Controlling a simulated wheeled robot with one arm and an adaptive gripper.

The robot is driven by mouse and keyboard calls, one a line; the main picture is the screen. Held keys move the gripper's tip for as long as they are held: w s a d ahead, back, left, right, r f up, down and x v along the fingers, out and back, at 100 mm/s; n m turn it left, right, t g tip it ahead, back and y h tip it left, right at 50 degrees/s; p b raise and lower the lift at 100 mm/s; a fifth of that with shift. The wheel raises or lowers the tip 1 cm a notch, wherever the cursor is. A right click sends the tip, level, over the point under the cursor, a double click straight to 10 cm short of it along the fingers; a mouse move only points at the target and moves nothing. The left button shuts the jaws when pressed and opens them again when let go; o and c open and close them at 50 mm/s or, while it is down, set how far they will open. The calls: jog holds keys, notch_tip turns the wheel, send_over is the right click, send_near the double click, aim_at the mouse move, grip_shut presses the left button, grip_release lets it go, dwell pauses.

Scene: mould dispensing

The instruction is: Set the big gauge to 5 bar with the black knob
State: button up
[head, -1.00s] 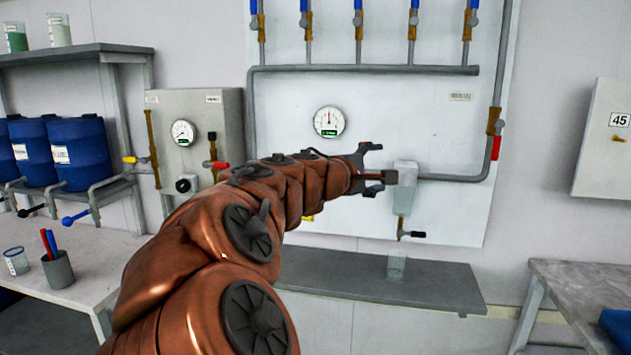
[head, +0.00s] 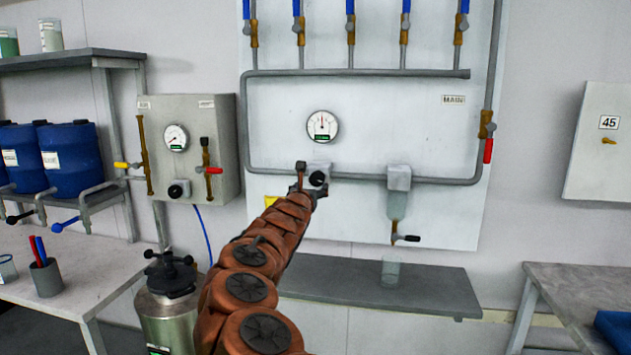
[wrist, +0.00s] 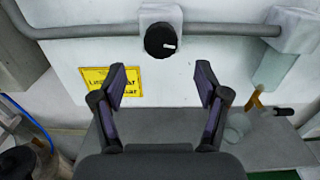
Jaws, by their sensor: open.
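The black knob (head: 317,179) sits on a grey block on the pipe, just below the gauge. In the wrist view the black knob (wrist: 161,40) faces me, with a white mark pointing right. My gripper (wrist: 161,80) is open and empty, its fingers apart and below the knob in that view. In the head view my gripper (head: 310,180) overlaps the knob's block; contact cannot be told.
A smaller gauge (head: 176,138) and another black knob (head: 179,189) are on a grey box to the left. A clear vessel (head: 397,204) with a black-handled tap hangs to the right. A yellow label (wrist: 112,86) is below the pipe. A grey shelf (head: 430,292) juts out below.

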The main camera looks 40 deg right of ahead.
aim_at(316, 180)
jog(key=p+x, duration=0.2)
jog(key=p, duration=0.1)
jog(key=shift+w+d+r, duration=0.15)
jog(key=shift+d, duration=0.15)
jog(key=shift+w+d+r+p, duration=0.1)
jog(key=shift+w+d+p, duration=0.3)
jog(key=shift+p, duration=0.2)
jog(key=shift+w+d+f+p, duration=0.2)
jog(key=shift+w+d+p, duration=0.1)
jog(key=shift+d+p, duration=0.15)
jog(key=shift+p+x, duration=0.5)
jog(key=shift+x, duration=0.5)
jog(key=shift+d, duration=0.15)
jog(key=shift+c, duration=0.4)
jog(key=c, duration=1.1)
